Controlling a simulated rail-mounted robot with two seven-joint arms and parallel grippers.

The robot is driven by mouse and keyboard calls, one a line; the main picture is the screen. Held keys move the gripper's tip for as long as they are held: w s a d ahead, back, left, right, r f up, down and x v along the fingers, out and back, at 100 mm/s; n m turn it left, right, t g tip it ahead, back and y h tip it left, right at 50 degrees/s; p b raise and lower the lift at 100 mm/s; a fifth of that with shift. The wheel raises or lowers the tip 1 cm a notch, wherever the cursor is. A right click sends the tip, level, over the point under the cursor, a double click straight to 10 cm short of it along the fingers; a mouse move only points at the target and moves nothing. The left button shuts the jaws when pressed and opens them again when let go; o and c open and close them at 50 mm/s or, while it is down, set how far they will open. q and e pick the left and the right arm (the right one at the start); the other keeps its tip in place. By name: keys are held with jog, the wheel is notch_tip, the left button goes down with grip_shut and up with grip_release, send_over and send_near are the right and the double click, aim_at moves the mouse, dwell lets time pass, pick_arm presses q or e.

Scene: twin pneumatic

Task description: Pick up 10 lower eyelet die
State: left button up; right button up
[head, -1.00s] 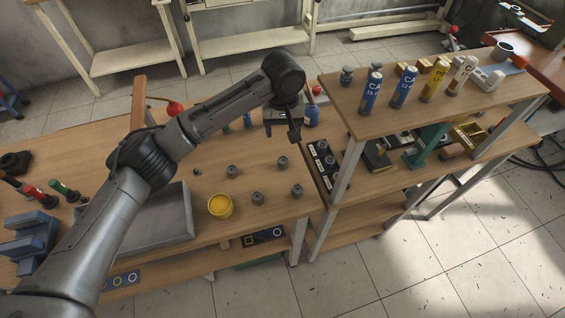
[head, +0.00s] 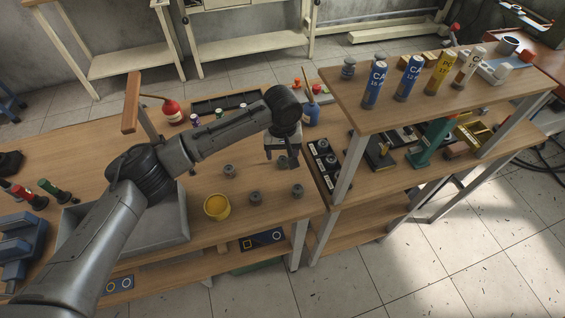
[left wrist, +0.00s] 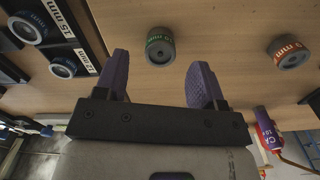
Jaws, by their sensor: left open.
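Several small grey round dies stand on the wooden table. In the head view they include a front one (head: 255,198), a right one (head: 297,190) and a back left one (head: 230,171). My left gripper (head: 284,158) is low over another die, which it largely covers. In the left wrist view its purple fingers (left wrist: 160,82) are open and empty. A die with green lettering (left wrist: 160,46) lies ahead of the gap between them, apart from both. A die with orange lettering (left wrist: 288,51) is to its right. I cannot read which is 10. My right gripper is not in view.
A black rack with 15 mm and 12 mm labels (left wrist: 62,66) lies close at left in the wrist view. A grey tray (head: 170,235) lies at left. The raised shelf (head: 400,108) borders the right.

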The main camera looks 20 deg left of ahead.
aim_at(282, 159)
pick_arm(q)
notch_tip(282, 159, down, 3)
jog(key=shift+s+f+b, duration=0.15)
jog(key=shift+f+b, duration=0.05)
jog(key=shift+b, duration=0.35)
jog(key=shift+c, duration=0.3)
jog(key=shift+d, duration=0.1)
jog(key=c, duration=1)
